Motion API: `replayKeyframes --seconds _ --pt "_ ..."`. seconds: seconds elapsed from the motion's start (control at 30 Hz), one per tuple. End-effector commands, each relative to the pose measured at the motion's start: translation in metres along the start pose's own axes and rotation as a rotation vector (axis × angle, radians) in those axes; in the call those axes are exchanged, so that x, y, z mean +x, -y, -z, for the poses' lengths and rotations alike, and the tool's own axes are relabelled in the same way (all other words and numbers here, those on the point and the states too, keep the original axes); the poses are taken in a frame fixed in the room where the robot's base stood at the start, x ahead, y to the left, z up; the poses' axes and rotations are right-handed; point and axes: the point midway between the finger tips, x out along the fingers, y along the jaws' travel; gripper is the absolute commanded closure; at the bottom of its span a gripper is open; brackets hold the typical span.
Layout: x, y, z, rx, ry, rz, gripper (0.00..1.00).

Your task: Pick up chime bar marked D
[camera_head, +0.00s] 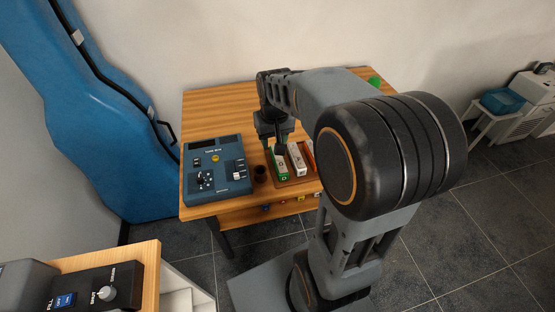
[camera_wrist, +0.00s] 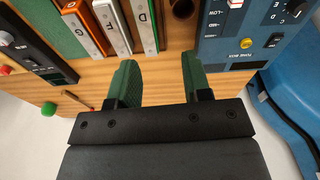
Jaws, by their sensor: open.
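The chime bar marked D (camera_wrist: 146,28) is green with a pale metal plate. In the wrist view it is the bar nearest the blue instrument, just ahead of my gripper (camera_wrist: 161,80). In the head view this green bar (camera_head: 281,168) is at the left end of the row, partly covered by my gripper (camera_head: 274,144). My gripper is open and empty. Its green-padded fingers stop short of the D bar, with the bar's near end between their lines or close to the left one.
A white bar (camera_wrist: 113,27) and an orange bar (camera_wrist: 84,32) stand beside the D bar. A dark cup (camera_head: 260,174) and a blue instrument (camera_head: 217,168) are on its other side. A green ball (camera_head: 375,82) is at the table's far right.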

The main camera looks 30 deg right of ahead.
Motion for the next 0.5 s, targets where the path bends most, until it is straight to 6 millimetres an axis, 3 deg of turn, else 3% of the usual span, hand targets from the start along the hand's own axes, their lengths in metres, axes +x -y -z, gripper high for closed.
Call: replayKeyframes --seconds 0.1,0.2,0.5 --pt "0.021 -0.015 0.026 0.033 0.053 -0.003 0.55" --pt "0.034 -0.025 0.04 0.052 0.082 -0.003 0.55" --pt "0.081 -0.035 0.047 0.071 0.113 -0.003 0.55"
